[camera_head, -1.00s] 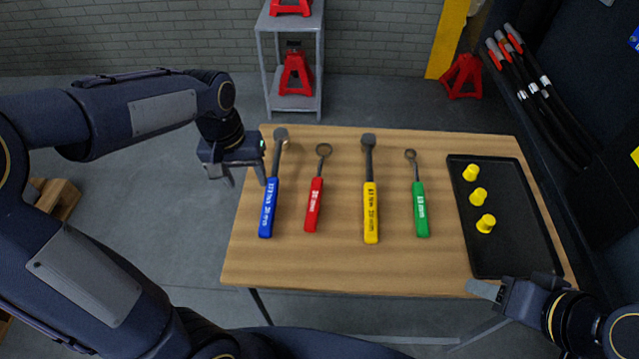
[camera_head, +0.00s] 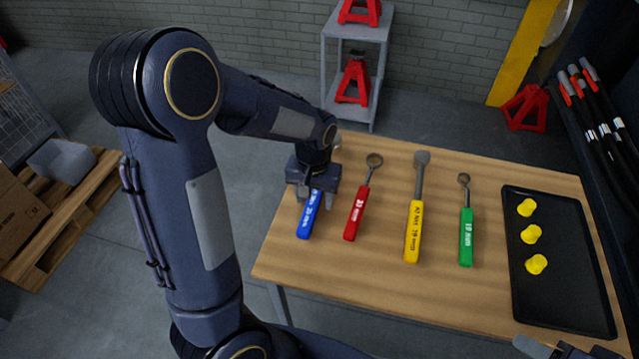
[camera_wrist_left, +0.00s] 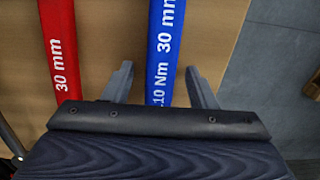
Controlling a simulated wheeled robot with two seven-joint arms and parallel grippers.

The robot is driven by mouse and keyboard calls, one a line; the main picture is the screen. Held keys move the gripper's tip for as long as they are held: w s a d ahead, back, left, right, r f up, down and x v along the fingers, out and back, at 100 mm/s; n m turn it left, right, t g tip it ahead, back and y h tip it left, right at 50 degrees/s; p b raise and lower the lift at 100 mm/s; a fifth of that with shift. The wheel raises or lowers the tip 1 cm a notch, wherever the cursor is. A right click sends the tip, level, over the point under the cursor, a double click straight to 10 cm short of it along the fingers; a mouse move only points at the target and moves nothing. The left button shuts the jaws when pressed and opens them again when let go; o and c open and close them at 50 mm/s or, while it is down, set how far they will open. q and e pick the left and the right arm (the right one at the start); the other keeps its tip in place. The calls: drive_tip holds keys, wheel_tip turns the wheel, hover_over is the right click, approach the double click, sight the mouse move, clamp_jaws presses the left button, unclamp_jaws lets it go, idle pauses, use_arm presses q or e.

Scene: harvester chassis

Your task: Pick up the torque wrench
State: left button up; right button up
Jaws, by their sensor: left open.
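A blue-handled wrench (camera_head: 306,222) lies at the left of the wooden table, its upper part hidden by my left gripper. Its handle, marked in Nm and 30 mm, shows in the left wrist view (camera_wrist_left: 166,45). My left gripper (camera_head: 314,198) is open over this handle. In the left wrist view, its fingers (camera_wrist_left: 161,86) stand apart on either side of the handle, with gaps to both. A yellow-handled wrench (camera_head: 413,230), also marked in Nm, lies farther right. My right gripper (camera_head: 540,348) is partly seen at the bottom right edge, its jaws unclear.
A red-handled ring spanner (camera_head: 355,213) lies right of the blue wrench, close to my left gripper. A green-handled one (camera_head: 466,235) lies beyond the yellow wrench. A black tray (camera_head: 565,300) with yellow pieces (camera_head: 531,234) is at the table's right. The table front (camera_head: 380,290) is clear.

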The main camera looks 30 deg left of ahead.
use_arm(q)
clamp_jaws()
drive_tip(key=shift+r, duration=0.15)
idle(0.4)
drive_tip(key=shift+w+r, duration=0.1)
drive_tip(key=shift+r, duration=0.55)
drive_tip(key=s+d+r+p, duration=0.1)
drive_tip(key=s+d+r, duration=0.5)
drive_tip(key=s+r, duration=0.5)
drive_tip(key=shift+s+d+r, duration=0.2)
drive_tip(key=shift+s+r, duration=0.05)
drive_tip(key=shift+s, duration=0.55)
